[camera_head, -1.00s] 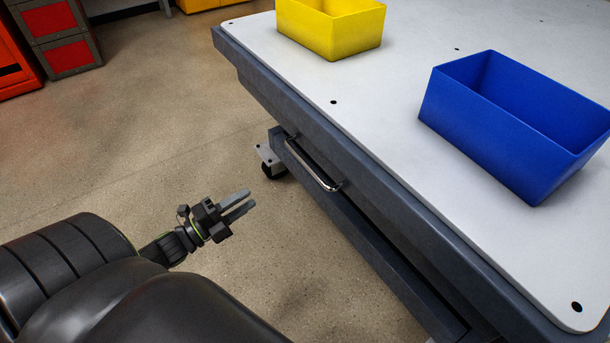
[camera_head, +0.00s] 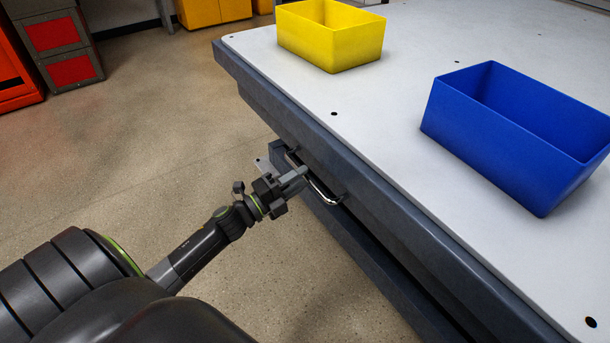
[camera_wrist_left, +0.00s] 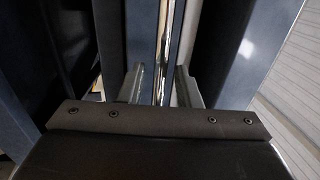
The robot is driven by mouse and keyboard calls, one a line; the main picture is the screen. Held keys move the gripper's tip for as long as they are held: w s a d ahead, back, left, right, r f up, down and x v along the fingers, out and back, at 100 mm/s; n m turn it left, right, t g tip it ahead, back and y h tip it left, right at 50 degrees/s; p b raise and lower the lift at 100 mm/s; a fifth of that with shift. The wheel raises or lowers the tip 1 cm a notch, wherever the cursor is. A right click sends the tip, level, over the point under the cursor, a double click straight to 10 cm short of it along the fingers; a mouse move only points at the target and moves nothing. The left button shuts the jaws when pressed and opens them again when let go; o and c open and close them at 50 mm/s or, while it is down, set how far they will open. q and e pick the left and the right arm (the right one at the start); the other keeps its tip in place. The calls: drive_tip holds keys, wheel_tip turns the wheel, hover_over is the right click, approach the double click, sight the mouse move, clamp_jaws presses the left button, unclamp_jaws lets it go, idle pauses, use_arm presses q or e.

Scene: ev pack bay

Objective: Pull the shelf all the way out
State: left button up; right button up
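The shelf shows as a dark blue-grey front under the white table top, with a chrome bar handle (camera_head: 324,192) on its side. It looks pushed in under the table. My left gripper (camera_head: 296,178) is at the handle's far half. In the left wrist view the chrome handle (camera_wrist_left: 164,50) runs between the two fingers (camera_wrist_left: 160,88), with a visible gap on each side. The fingers are apart and around the bar, not closed on it. The gripper covers part of the handle in the head view. My right gripper is not in view.
A yellow bin (camera_head: 335,40) and a blue bin (camera_head: 510,140) stand on the white table top (camera_head: 400,100). The floor (camera_head: 170,130) left of the table is clear. Red-fronted cabinets (camera_head: 60,50) stand at the far left.

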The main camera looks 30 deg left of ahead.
use_arm(q)
drive_tip(key=shift+x, duration=0.95)
clamp_jaws()
